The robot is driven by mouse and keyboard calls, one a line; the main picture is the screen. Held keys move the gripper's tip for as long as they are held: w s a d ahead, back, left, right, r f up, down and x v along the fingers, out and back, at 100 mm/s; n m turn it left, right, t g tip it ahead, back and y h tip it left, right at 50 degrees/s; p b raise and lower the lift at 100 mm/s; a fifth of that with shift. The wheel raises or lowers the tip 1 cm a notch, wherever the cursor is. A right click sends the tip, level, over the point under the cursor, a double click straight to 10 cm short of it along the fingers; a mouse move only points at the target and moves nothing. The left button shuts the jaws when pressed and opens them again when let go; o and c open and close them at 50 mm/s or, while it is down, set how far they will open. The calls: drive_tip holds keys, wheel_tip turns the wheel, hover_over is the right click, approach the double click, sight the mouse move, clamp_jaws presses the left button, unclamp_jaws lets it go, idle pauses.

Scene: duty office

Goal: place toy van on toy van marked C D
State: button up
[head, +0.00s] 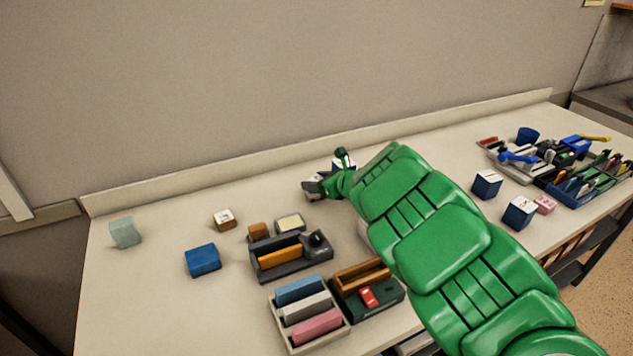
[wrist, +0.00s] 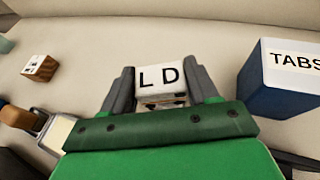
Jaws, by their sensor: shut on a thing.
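My gripper (head: 316,187) is near the back of the table in the head view. In the wrist view my gripper (wrist: 161,76) is shut on a small white thing (wrist: 160,90) with black letters that read like L D. Its lower part shows dark shapes near the base of the fingers. I cannot tell from its visible face whether it is a toy van, or whether it touches anything below. No toy van marked C D can be made out. My green arm hides part of the table's middle.
A blue box (wrist: 281,88) with a white TABS label stands right of my gripper. A brown-and-white block (head: 224,220), blue block (head: 202,261) and pale green block (head: 125,232) are left. A dark holder (head: 293,266) and trays are in front. Labelled boxes (head: 487,186) stand right.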

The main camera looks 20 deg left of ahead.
idle(0.3)
drive_tip(key=o, duration=1)
drive_tip(key=shift+f, duration=0.1)
drive_tip(key=shift+o, duration=0.2)
drive_tip(key=shift+v, duration=0.9)
drive_tip(key=v, duration=1)
drive_tip(key=shift+d, duration=0.1)
